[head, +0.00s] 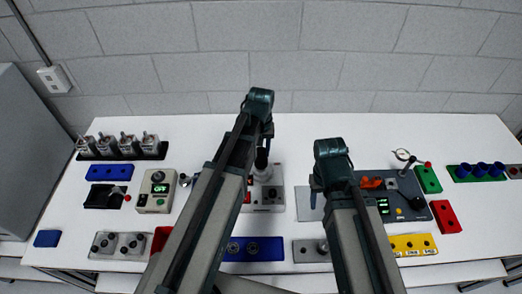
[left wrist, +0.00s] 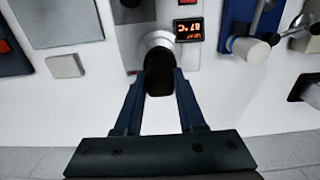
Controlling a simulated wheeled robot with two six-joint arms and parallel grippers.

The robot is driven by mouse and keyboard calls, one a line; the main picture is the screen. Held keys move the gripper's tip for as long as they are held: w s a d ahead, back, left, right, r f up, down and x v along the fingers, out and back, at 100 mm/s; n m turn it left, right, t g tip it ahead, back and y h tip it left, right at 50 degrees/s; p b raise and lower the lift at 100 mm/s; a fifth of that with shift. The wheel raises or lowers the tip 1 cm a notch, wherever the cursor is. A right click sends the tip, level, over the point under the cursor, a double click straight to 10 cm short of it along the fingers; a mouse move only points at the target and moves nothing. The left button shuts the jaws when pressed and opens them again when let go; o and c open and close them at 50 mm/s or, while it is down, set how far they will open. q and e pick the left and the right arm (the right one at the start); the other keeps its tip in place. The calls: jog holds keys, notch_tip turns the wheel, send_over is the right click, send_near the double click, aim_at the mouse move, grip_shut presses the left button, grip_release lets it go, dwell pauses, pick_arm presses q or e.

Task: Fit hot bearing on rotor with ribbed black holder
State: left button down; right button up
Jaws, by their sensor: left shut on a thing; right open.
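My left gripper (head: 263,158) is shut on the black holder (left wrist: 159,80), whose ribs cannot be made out. The holder's far end meets a silvery round part (left wrist: 157,42) on the pale heater unit (head: 270,196); whether this part is the bearing, I cannot tell. An orange display (left wrist: 188,30) beside it reads about 87 °C. My right gripper (head: 317,183) is open, mostly hidden behind its own arm, near the dark gauge station (head: 405,208). A grey plate with a short metal post (head: 322,246) is at the front; I cannot tell if it is the rotor.
A blue tray (head: 270,254) with round metal parts lies at the front middle. Motor-like units stand in a black rack (head: 152,153) at the back left. A yellow block (head: 412,246), red block (head: 446,218) and green block (head: 428,180) are at right. Bare table lies along the back.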

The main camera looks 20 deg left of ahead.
pick_arm(q)
jog(key=shift+f, duration=0.15)
jog(key=shift+f+b, duration=0.6)
jog(key=shift+b, duration=0.2)
jog(key=shift+r, duration=0.2)
jog(key=shift+r+p, duration=2.4)
jog(key=shift+p, duration=0.2)
jog(key=shift+f, duration=0.1)
